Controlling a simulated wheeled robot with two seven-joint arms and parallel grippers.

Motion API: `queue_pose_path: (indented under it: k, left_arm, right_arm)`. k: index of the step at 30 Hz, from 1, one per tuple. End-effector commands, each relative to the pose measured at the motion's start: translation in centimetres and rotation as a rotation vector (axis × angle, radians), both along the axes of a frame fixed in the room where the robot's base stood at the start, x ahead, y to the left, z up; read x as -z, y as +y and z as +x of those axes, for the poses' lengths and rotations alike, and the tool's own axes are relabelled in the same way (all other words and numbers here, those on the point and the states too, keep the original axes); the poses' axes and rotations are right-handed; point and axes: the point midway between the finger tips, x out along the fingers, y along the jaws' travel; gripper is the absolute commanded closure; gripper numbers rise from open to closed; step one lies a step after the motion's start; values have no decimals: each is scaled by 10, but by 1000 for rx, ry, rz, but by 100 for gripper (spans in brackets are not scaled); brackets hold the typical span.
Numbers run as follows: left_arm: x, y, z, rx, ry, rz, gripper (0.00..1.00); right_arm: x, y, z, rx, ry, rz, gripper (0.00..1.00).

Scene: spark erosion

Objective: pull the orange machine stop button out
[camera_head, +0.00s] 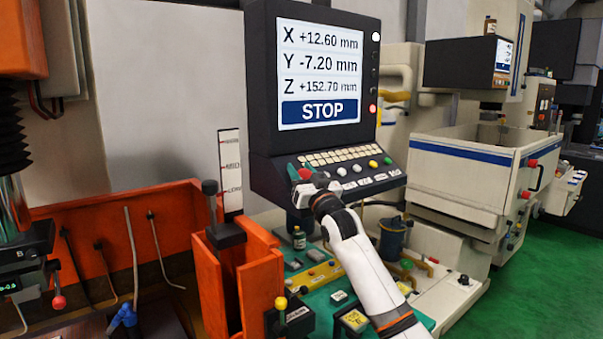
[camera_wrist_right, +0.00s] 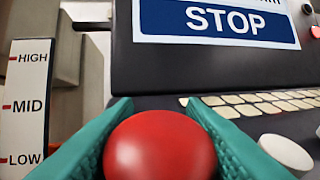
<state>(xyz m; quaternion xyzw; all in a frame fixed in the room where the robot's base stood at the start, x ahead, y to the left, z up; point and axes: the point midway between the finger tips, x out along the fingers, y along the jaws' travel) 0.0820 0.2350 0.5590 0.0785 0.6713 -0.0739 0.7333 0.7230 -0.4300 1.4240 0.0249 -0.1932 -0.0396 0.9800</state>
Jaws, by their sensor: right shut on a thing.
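The stop button is a round red mushroom head (camera_wrist_right: 160,146) at the lower middle of the right wrist view. In the head view it is a small red spot (camera_head: 305,173) at the left of the control panel (camera_head: 364,178) under the screen. My right gripper (camera_head: 301,171) reaches the panel from below. Its teal fingers (camera_wrist_right: 160,112) lie on both sides of the button and are shut on it. The button's stem and base are hidden. The screen (camera_head: 320,70) reads STOP in a blue band. My left gripper is not in view.
White, yellow and green buttons and a row of pale keys (camera_head: 340,156) lie right of the gripper. A level gauge (camera_head: 231,170) stands to the left by the orange tank (camera_head: 205,275). A teal work surface with small boxes lies below my right arm.

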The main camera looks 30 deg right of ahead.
Motion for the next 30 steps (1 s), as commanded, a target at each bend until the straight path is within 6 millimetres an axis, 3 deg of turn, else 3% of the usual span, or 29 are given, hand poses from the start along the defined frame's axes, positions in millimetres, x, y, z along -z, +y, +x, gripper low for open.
queue_pose_path:
  k: [2,8,9,13,23,30]
  left_arm:
    - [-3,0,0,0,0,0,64]
    - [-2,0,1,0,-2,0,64]
    - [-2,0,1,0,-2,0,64]
    - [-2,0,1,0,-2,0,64]
    - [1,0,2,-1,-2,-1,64]
    - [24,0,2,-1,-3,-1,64]
  right_arm:
    - [-10,-1,-5,1,-6,-1,100]
    - [-11,-1,-5,1,-9,-2,100]
    - [-11,-1,-6,1,-10,-2,59]
    - [-11,-1,-5,1,-8,-1,41]
    - [-7,0,-7,1,-6,-1,41]
    - [11,2,-39,1,-7,-4,41]
